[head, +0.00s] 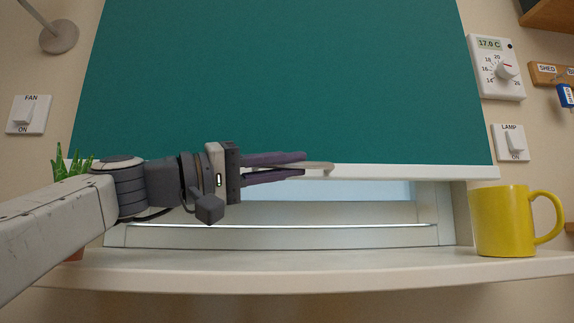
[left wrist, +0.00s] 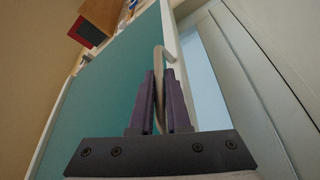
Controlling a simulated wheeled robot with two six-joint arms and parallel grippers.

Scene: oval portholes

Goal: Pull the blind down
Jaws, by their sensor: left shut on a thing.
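The teal blind (head: 280,75) hangs over most of the window in the head view, and its white bottom bar (head: 420,172) is a little above the sill. A pale curved handle (head: 320,168) sits at the middle of the bar. My left gripper (head: 303,165) reaches in from the left and is shut on the handle. In the left wrist view the handle (left wrist: 160,65) passes between the two purple fingers (left wrist: 160,98), with the teal blind (left wrist: 120,95) to the left. My right gripper is not in view.
A yellow mug (head: 503,222) stands at the right end of the sill (head: 330,268). A potted plant (head: 72,165) is at the left end, partly hidden by my arm. A thermostat (head: 495,68), a lamp switch (head: 511,142) and a fan switch (head: 28,115) are on the wall.

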